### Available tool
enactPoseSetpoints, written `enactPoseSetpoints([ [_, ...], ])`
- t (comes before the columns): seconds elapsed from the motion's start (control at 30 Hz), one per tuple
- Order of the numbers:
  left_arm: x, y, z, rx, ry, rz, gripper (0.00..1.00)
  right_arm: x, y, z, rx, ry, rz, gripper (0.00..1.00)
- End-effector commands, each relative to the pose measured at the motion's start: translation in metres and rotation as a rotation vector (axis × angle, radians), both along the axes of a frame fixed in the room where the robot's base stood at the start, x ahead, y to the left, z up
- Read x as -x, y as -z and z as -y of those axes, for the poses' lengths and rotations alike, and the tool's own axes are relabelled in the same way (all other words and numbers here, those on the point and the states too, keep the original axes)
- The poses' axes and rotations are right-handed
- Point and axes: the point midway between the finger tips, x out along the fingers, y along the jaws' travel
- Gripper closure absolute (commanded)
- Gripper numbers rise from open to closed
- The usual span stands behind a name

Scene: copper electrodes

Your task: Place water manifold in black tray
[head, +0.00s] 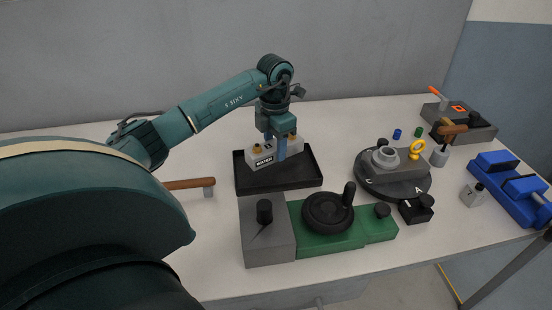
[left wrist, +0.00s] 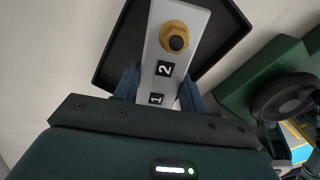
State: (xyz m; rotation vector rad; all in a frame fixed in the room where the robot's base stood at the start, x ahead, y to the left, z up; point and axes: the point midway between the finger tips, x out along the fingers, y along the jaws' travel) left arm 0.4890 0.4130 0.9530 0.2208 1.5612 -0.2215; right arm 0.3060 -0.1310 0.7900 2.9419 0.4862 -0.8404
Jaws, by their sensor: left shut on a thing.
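The water manifold (head: 262,160) is a light grey block with a black "WATER" label and brass fittings on top. My left gripper (head: 281,150) is shut on it, with blue fingers on its two sides. In the left wrist view the manifold (left wrist: 176,62) shows a brass fitting and labels "1" and "2" between the fingers (left wrist: 160,88). The black tray (head: 290,183) lies under the manifold on the table. The manifold is over the tray's area; I cannot tell whether it touches the tray floor. My right gripper is not in view.
A green fixture with a black handwheel (head: 328,212) and a grey block (head: 265,235) stand just in front of the tray. A round dark turntable (head: 400,188) is to the right. A blue vise (head: 510,190) stands far right. A wooden-handled tool (head: 190,183) lies left.

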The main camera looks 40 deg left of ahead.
Motion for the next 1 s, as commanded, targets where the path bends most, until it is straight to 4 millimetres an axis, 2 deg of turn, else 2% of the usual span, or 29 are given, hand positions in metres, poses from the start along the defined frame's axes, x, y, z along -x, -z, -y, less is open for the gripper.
enactPoseSetpoints([
  [0.17,-0.001,0.011,0.0,0.002,0.0,0.003,0.97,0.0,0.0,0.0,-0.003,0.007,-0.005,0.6],
  [0.4,0.0,0.042,0.0,0.002,0.0,0.002,0.97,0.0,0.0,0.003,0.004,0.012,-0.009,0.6],
  [0.77,-0.001,0.047,0.0,0.0,0.0,0.005,0.97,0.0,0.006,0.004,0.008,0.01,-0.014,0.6],
  [0.8,-0.001,0.048,0.0,0.001,0.0,0.002,0.58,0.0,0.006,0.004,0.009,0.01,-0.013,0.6],
  [1.0,0.0,0.047,0.0,0.001,0.0,0.002,0.41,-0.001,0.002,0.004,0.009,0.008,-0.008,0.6],
])
